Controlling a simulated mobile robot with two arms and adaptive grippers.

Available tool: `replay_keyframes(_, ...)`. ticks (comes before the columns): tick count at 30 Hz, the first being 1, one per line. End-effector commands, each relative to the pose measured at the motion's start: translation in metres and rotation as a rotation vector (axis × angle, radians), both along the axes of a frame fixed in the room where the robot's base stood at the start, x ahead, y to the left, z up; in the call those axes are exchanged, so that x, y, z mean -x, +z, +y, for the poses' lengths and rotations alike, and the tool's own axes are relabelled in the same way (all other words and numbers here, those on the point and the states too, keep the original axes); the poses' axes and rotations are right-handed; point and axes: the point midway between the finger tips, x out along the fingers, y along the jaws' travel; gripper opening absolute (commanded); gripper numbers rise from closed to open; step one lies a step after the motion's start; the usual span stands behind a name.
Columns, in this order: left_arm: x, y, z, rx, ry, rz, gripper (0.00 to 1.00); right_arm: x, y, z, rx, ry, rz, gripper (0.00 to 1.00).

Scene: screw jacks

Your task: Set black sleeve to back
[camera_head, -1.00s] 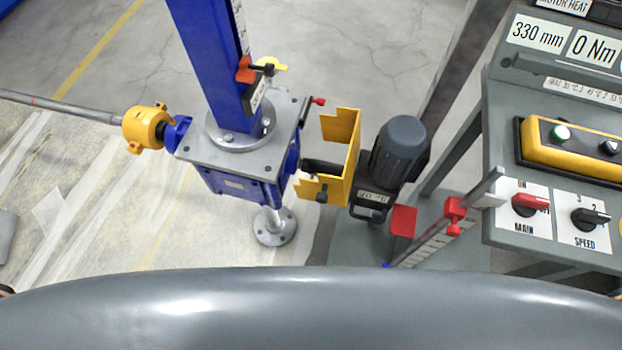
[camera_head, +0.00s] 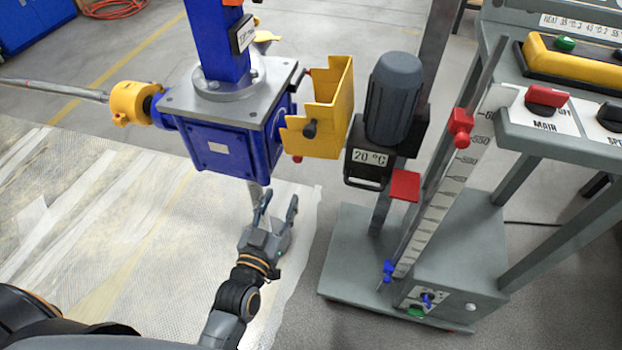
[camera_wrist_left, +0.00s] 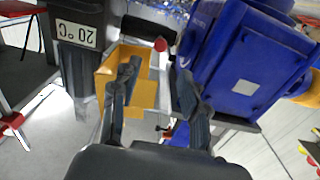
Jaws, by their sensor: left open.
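My left gripper (camera_head: 277,212) is open and empty, below the blue gearbox (camera_head: 215,150) and the yellow stepped guard (camera_head: 330,120). In the left wrist view its two fingers (camera_wrist_left: 157,88) stand apart in front of the yellow guard (camera_wrist_left: 140,90), with the blue gearbox (camera_wrist_left: 245,65) to the right. A black cylindrical part (camera_wrist_left: 148,28), which looks like the sleeve, lies beyond the fingers between motor side and gearbox. In the head view the guard hides it. My right gripper is not in view.
The grey motor (camera_head: 393,98) with a 20 °C label stands right of the guard. A red plate (camera_head: 404,186) and an upright scale (camera_head: 432,215) with a red slider (camera_head: 460,127) stand further right, beside the control desk (camera_head: 560,140). The floor sheet at left is clear.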

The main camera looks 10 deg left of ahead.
Motion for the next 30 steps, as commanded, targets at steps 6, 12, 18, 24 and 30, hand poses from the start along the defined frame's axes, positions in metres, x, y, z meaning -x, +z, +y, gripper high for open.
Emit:
replay_keyframes(6, -0.017, 0.008, 0.001, 0.003, 0.006, -0.020, 0.45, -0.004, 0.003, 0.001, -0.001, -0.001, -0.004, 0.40)
replay_keyframes(12, -0.055, 0.007, 0.000, 0.003, 0.006, -0.020, 0.45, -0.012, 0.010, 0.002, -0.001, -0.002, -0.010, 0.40)
replay_keyframes(18, -0.096, 0.006, -0.002, 0.003, 0.004, -0.017, 0.45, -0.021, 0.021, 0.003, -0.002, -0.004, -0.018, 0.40)
replay_keyframes(24, -0.125, 0.006, -0.003, 0.003, 0.005, -0.016, 0.45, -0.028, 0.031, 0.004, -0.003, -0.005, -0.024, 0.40)
replay_keyframes(30, -0.137, 0.006, -0.003, 0.002, 0.004, -0.014, 0.45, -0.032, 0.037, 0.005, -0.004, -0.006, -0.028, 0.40)
